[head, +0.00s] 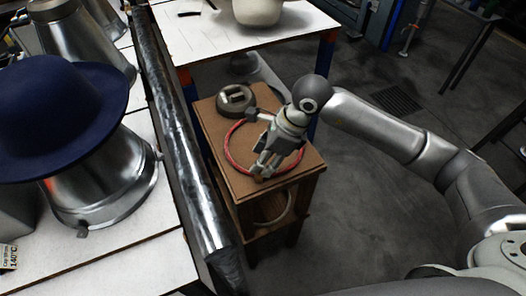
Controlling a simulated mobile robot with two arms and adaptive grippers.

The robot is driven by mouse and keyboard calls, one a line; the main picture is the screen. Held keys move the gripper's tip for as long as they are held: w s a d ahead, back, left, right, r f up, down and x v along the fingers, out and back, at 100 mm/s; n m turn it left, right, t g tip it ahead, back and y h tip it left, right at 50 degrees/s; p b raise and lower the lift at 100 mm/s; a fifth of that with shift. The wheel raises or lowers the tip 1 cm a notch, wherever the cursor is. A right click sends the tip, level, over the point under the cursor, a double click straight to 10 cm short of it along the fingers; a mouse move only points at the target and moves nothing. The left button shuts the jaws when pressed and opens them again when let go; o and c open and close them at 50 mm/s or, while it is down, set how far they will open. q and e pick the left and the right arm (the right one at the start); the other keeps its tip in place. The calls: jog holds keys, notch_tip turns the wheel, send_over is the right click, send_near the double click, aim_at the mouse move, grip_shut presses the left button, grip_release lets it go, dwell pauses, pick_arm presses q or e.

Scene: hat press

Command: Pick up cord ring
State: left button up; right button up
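The cord ring is a thin red loop (227,150) lying on top of a small brown wooden stand (230,185) in the middle of the head view. My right gripper (262,172) comes in from the right and points down over the front right part of the loop. The gripper and wrist hide part of the loop. The frame does not show whether its fingers are apart or closed, or whether they touch the cord. My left gripper is not in view.
A round dark item (236,98) sits on the stand behind the loop. A blue hat (55,110) rests on a metal form at left. A metal-faced table edge (190,150) runs close to the stand's left. Open floor (370,190) lies right.

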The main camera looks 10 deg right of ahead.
jog(key=x, duration=0.1)
jog(key=b+x, duration=0.1)
jog(key=x, duration=0.1)
jog(key=shift+s+f, duration=0.15)
jog(key=shift+s, duration=0.05)
jog(key=shift+w+a+f, duration=0.1)
jog(key=shift+w+f, duration=0.1)
jog(key=shift+f, duration=0.15)
jog(key=shift+r, duration=0.1)
jog(key=shift+c, duration=0.4)
grip_shut()
